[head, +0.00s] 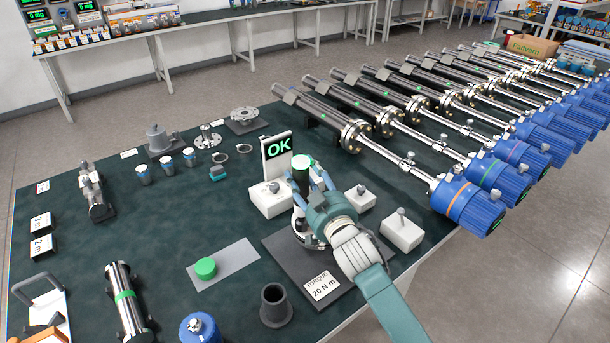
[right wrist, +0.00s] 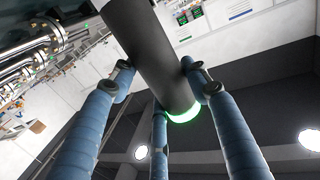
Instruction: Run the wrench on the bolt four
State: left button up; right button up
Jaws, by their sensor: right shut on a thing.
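The wrench (head: 302,176) is a dark upright cylinder with a green-ringed top, above the torque fixture. My right gripper (head: 312,188) is shut on it. In the right wrist view, the fingers stand around the dark wrench body (right wrist: 150,50), whose end glows green. A round metal flange (head: 300,236) stands on the dark fixture plate (head: 272,243) below, partly covered by my gripper. Bolt four and the wrench's lower tip are hidden, so I cannot tell whether they touch. A display (head: 277,147) behind the wrench reads "OK" in green.
White blocks with grey knobs (head: 360,197) (head: 402,230) stand close right of my gripper. A torque card (head: 323,285) reads 20 N m. A green button (head: 205,268) and a dark cup (head: 275,305) are nearby. Several blue-ended transmitters (head: 468,205) line the right side.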

jog(key=shift+f+b, duration=0.4)
jog(key=shift+f, duration=0.05)
dwell(0.4)
jog(key=shift+s+f, duration=0.15)
jog(key=shift+f, duration=0.3)
dwell(0.4)
jog(key=shift+p, duration=0.5)
jog(key=shift+r, duration=0.1)
dwell(0.4)
